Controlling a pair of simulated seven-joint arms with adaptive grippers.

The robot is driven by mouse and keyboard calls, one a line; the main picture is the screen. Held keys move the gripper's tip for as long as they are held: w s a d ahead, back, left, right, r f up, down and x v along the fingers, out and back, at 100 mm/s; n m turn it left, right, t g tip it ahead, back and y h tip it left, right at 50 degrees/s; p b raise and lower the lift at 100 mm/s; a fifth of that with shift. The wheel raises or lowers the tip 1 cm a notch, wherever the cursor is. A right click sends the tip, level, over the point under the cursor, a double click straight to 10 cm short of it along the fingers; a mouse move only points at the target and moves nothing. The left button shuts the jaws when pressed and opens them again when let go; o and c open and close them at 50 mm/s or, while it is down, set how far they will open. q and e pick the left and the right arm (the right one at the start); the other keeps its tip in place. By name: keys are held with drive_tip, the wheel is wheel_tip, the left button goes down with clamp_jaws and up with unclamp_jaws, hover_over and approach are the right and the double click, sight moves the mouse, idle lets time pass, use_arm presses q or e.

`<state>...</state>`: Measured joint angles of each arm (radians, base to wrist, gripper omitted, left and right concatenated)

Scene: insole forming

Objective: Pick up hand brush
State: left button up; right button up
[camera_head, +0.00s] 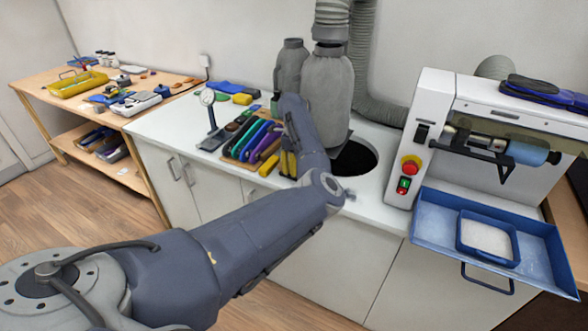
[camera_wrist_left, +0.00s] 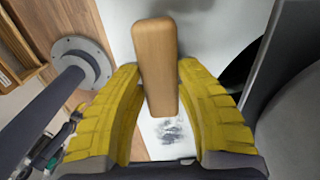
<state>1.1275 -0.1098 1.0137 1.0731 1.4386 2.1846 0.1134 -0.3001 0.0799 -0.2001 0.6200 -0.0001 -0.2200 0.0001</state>
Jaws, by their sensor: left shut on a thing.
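The hand brush's light wooden handle (camera_wrist_left: 155,60) shows in the left wrist view, between the two yellow fingers of my left gripper (camera_wrist_left: 160,80). The fingers press on it from both sides, so the gripper is shut on it. In the head view my left gripper (camera_head: 288,164) points down at the white counter, beside the rack of coloured tools. The brush is hidden there behind my arm and fingers, and its bristles cannot be made out. My right gripper is not in view.
A tool rack (camera_head: 252,139) and a dial gauge stand (camera_head: 211,125) are left of the gripper. Grey canisters (camera_head: 328,90) and a dark round hole (camera_head: 356,160) are to its right. A white machine (camera_head: 430,125) with a blue tray (camera_head: 440,228) stands further right.

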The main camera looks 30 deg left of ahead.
use_arm(q)
wheel_tip(320, 180, up, 20)
idle(0.6)
drive_tip(key=o, duration=0.5)
drive_tip(key=c, duration=0.5)
drive_tip(key=o, duration=0.6)
clamp_jaws()
